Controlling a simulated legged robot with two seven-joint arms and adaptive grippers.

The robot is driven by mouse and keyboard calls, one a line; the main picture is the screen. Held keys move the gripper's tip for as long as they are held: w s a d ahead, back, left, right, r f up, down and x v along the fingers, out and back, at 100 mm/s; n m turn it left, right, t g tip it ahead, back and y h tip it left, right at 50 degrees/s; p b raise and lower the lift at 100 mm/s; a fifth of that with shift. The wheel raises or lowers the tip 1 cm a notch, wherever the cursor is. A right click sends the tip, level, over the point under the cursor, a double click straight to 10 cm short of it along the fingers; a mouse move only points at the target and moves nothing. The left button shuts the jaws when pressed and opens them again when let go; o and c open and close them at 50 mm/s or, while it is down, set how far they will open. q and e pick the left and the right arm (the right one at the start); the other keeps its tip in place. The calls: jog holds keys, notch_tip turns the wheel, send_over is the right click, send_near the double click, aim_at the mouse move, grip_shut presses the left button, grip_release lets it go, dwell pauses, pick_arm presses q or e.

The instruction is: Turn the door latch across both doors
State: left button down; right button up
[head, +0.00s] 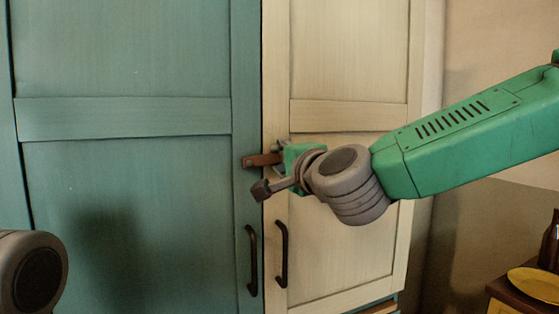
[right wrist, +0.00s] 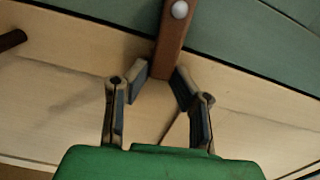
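The latch (head: 262,160) is a brown bar with a pale pivot on the teal door (head: 130,180). It lies about level across the gap, its free end over the cream door (head: 345,210). In the right wrist view the latch (right wrist: 172,45) runs down from its pivot between the fingertips. My right gripper (right wrist: 162,78) is open, with one finger on each side of the latch's free end. The right finger is very close to the bar; I cannot tell if it touches. In the head view the right gripper (head: 273,170) partly hides that end. My left gripper is out of view.
Two dark door handles, left (head: 252,260) and right (head: 282,253), stand upright below the latch. A yellow plate (head: 535,284) and a dark bottle (head: 549,245) are at the lower right. Part of my left arm shows at the lower left.

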jog(key=o, duration=0.4)
jog(key=shift+f, duration=0.2)
jog(key=shift+w+d, duration=0.1)
jog(key=shift+r, duration=0.1)
jog(key=v, duration=1.2)
